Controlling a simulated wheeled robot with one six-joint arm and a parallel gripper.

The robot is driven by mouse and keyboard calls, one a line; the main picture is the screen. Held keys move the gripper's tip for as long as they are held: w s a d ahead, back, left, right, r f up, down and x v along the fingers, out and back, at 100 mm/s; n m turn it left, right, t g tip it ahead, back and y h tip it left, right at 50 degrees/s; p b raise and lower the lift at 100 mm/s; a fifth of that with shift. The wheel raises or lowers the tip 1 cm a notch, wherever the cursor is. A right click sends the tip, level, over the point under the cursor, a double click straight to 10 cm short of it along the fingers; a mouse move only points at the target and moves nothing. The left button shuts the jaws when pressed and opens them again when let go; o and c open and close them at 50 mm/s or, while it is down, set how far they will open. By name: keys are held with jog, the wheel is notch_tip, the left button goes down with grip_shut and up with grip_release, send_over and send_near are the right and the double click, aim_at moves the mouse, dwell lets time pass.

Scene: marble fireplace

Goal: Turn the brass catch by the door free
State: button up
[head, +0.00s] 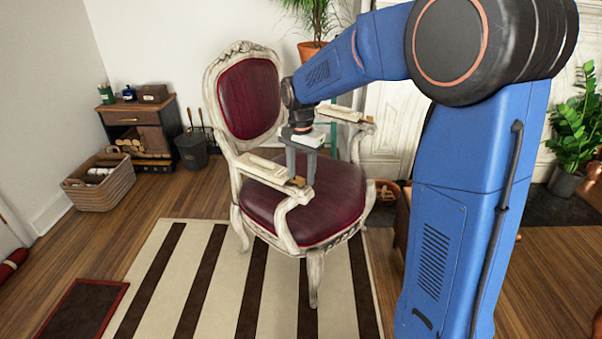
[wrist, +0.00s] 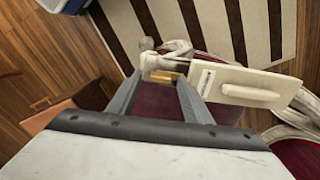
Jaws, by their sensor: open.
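The brass catch (wrist: 171,77) is a small brass-coloured block on the near armrest end of a carved chair. It also shows in the head view (head: 299,181). Beside it is a cream panel, probably the door (wrist: 235,82), with a raised bar handle; it lies along the armrest in the head view (head: 262,166). My gripper (wrist: 160,77) is open and points down at the catch, with a finger on either side of it. In the head view the gripper (head: 301,178) is at the armrest's front end. Whether the fingers touch the catch is unclear.
The chair's red seat (head: 312,200) lies below the gripper. The far armrest carries a similar cream panel (head: 338,113) and brass piece. A striped rug (head: 205,285) is under the chair. A wicker basket (head: 103,185) stands at left. A plant (head: 575,125) stands at right.

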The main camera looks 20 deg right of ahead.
jog(key=shift+c, duration=0.6)
jog(key=c, duration=0.9)
jog(key=shift+c, duration=0.2)
jog(key=n, duration=0.4)
jog(key=shift+n, duration=0.3)
jog(key=n, duration=0.4)
jog(key=shift+a+n, duration=0.1)
jog(key=shift+n, duration=0.2)
jog(key=n, duration=0.4)
jog(key=shift+a+n, duration=0.1)
jog(key=shift+n, duration=2.3)
